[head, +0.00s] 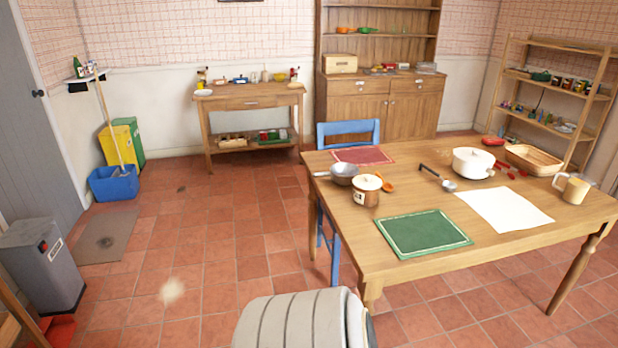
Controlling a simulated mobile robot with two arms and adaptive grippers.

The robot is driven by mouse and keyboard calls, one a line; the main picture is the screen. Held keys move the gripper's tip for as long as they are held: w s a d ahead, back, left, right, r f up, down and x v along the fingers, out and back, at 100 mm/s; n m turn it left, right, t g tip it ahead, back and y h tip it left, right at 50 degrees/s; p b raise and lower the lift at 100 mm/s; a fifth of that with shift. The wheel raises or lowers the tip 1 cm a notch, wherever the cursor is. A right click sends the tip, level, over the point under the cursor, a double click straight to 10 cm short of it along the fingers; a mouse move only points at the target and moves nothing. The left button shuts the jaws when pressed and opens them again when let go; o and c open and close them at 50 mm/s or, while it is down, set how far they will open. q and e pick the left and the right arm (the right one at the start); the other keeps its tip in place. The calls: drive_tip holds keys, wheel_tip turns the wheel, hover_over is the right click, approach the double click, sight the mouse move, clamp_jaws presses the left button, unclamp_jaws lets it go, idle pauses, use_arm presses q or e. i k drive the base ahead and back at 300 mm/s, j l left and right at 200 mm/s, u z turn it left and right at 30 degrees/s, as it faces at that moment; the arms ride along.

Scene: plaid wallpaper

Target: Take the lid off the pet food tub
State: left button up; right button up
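Neither of my grippers is in view.
The wooden table (385,262) on the right holds a green mat (422,233), a white pot (472,163) and other kitchenware. A blue chair (348,130) stands at its far left side. A blue bucket (114,184) stands by the left wall. The tiled floor between is mostly clear.

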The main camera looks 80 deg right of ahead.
sight(365, 182)
drive_tip(key=z, duration=3.15)
drive_tip(key=i+j+z, duration=0.2)
drive_tip(key=j, duration=0.3)
